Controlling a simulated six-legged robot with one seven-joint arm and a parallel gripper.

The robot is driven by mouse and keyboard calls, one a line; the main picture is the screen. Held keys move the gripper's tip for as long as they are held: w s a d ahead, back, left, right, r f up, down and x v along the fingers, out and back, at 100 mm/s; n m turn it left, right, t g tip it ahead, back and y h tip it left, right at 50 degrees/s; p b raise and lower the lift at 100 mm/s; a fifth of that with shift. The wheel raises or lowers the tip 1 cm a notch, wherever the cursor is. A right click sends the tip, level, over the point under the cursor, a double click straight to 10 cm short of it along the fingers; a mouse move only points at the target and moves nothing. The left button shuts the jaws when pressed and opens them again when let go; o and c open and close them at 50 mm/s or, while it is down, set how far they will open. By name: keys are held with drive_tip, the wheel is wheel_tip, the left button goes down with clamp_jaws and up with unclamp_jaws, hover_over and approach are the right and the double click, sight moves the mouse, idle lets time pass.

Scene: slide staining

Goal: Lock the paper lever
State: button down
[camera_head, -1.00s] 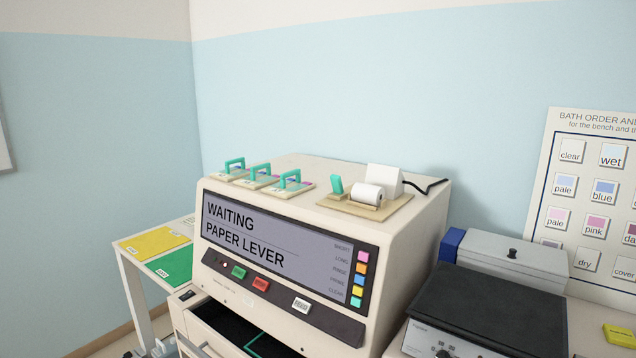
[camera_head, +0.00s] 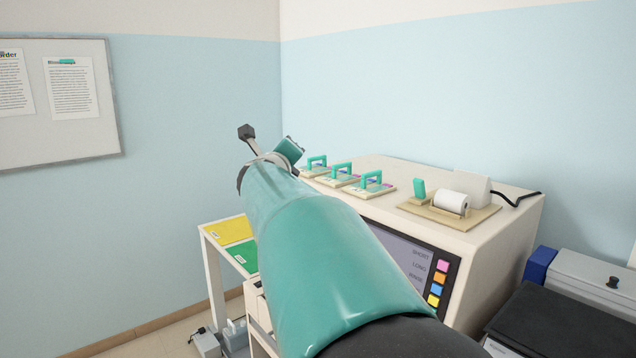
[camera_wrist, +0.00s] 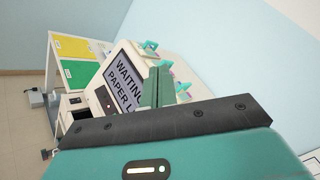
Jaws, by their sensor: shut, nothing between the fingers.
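The paper lever (camera_head: 418,189) is a small teal tab standing up on a beige plate on top of the machine, beside a white paper roll (camera_head: 450,202). In the head view my gripper (camera_head: 246,132) is raised at the end of my teal arm, well to the left of the lever and apart from it. In the wrist view my gripper's fingers (camera_wrist: 157,86) are together with nothing between them. The machine's screen (camera_wrist: 124,82) reads WAITING, PAPER LEVER in the wrist view. In the head view my arm hides most of the machine's front.
Several teal-handled pieces (camera_head: 342,173) sit on the machine top left of the lever. A black cable (camera_head: 526,200) runs behind the roll. A side table has yellow (camera_head: 228,229) and green mats. A grey box (camera_head: 598,285) stands at the right.

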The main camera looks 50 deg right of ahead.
drive_tip(key=s+d+f+m+g, duration=0.4)
drive_tip(key=s+d+m+g, duration=0.2)
drive_tip(key=d+m, duration=0.3)
drive_tip(key=s+d+f+m+g, duration=0.4)
drive_tip(key=s+d+m+g, duration=0.3)
drive_tip(key=d+m, duration=0.2)
drive_tip(key=shift+s+d+f+m+y, duration=0.25)
drive_tip(key=shift+s+d+m+y, duration=0.15)
drive_tip(key=shift+m, duration=0.1)
approach(418, 188)
drive_tip(key=d+f, duration=0.2)
drive_tip(key=f, duration=0.1)
drive_tip(key=shift+s+f, duration=0.2)
drive_tip(key=shift+f, duration=0.1)
drive_tip(key=shift+s+d+r, duration=0.1)
drive_tip(key=shift+d+r, duration=0.15)
drive_tip(key=shift+d, duration=0.3)
drive_tip(key=shift+s+d+r, duration=0.1)
drive_tip(key=shift+d+r, duration=0.2)
drive_tip(key=shift+d, duration=0.25)
drive_tip(key=shift+d+r, duration=0.15)
drive_tip(key=shift+d, duration=0.3)
drive_tip(key=shift+r, duration=0.1)
